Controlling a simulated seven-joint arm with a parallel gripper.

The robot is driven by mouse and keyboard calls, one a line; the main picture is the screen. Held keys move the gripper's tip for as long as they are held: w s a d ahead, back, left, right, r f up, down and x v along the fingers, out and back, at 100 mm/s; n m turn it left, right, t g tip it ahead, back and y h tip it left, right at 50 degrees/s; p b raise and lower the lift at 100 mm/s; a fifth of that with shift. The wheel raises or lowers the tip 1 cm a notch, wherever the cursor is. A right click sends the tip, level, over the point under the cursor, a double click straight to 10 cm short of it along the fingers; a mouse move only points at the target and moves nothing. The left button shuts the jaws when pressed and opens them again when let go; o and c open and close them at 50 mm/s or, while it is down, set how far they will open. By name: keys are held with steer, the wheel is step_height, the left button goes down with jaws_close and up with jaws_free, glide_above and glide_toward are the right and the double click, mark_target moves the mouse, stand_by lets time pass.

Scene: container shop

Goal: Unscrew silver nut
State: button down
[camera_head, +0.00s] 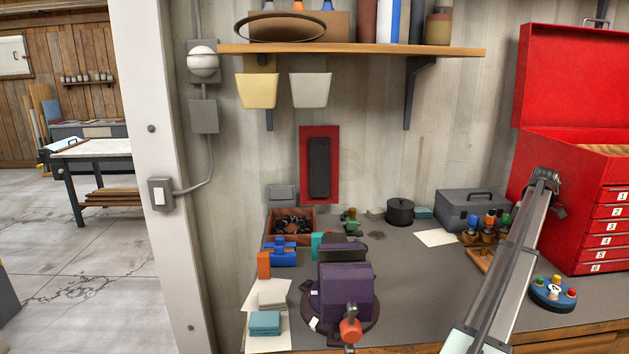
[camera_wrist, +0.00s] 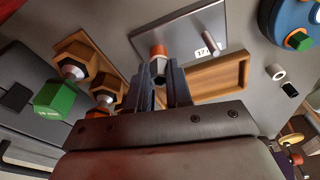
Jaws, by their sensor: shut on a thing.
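In the wrist view, my gripper (camera_wrist: 161,85) is shut on a small silver-grey hex nut (camera_wrist: 158,71). The nut sits between the two dark fingers, and an orange-red cylindrical piece (camera_wrist: 158,50) shows just beyond it. The fingers partly hide the nut, and I cannot tell whether it is still on a thread. In the head view my arm's links cover the area around the gripper, so neither the gripper nor the nut is clear there.
Coloured bolts in wooden hex blocks (camera_wrist: 75,61) stand left of the fingers. A grey plate with a peg (camera_wrist: 190,42) and a wooden tray (camera_wrist: 232,72) lie close by. A blue round base (camera_head: 553,294) and red toolbox (camera_head: 567,150) stand right. A purple vise (camera_head: 346,290) stands front-centre.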

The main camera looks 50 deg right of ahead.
steer(key=n, duration=0.3)
steer(key=shift+r, duration=0.1)
